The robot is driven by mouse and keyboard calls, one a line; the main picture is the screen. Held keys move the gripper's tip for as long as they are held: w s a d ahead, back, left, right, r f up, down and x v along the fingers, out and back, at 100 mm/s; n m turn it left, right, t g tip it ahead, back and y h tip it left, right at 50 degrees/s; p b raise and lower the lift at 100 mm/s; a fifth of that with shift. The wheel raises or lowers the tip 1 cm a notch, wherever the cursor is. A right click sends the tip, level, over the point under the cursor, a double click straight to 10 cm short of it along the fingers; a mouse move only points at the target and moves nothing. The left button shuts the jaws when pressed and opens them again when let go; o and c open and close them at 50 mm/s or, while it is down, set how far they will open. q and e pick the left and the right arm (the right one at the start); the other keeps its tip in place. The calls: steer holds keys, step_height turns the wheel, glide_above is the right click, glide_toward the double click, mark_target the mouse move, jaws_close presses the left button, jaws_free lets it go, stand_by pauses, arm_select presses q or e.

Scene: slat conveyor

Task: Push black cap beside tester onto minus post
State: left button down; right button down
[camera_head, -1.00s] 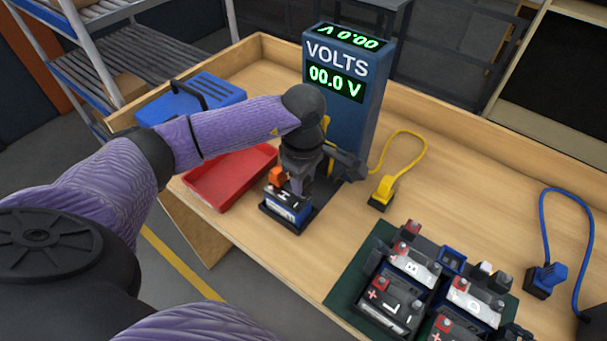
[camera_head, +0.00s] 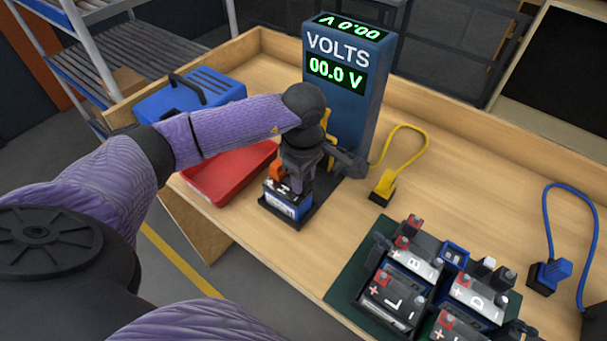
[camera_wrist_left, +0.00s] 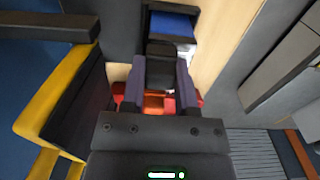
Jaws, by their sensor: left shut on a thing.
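The blue battery (camera_head: 287,201) stands in the dark cradle at the foot of the blue tester (camera_head: 347,95), which reads 00.0 V. An orange cap (camera_head: 276,172) sits on the battery's left top corner in the head view. My left gripper (camera_head: 298,187) points down over the battery, beside the orange cap. In the left wrist view its purple-grey fingers (camera_wrist_left: 160,75) are shut on a black cap (camera_wrist_left: 160,54). The minus post is hidden behind the gripper, so I cannot tell whether the cap touches it. My right gripper is not in view.
A red tray (camera_head: 225,178) and a blue case (camera_head: 190,98) lie left of the tester. A yellow cable with plug (camera_head: 383,187) lies to its right. Several batteries stand on a green mat (camera_head: 345,295) at front right, and a blue plug (camera_head: 547,277) lies beyond them.

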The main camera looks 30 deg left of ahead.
arm_select(q)
steer(key=shift+f, duration=0.25)
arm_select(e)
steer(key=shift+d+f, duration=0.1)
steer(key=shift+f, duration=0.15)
arm_select(q)
steer(key=shift+f+b, duration=0.15)
steer(key=shift+b, duration=0.15)
steer(key=shift+c, duration=1.4)
jaws_free()
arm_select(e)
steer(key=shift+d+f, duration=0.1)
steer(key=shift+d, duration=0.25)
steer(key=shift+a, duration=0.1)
arm_select(q)
step_height(320, 180, up, 10)
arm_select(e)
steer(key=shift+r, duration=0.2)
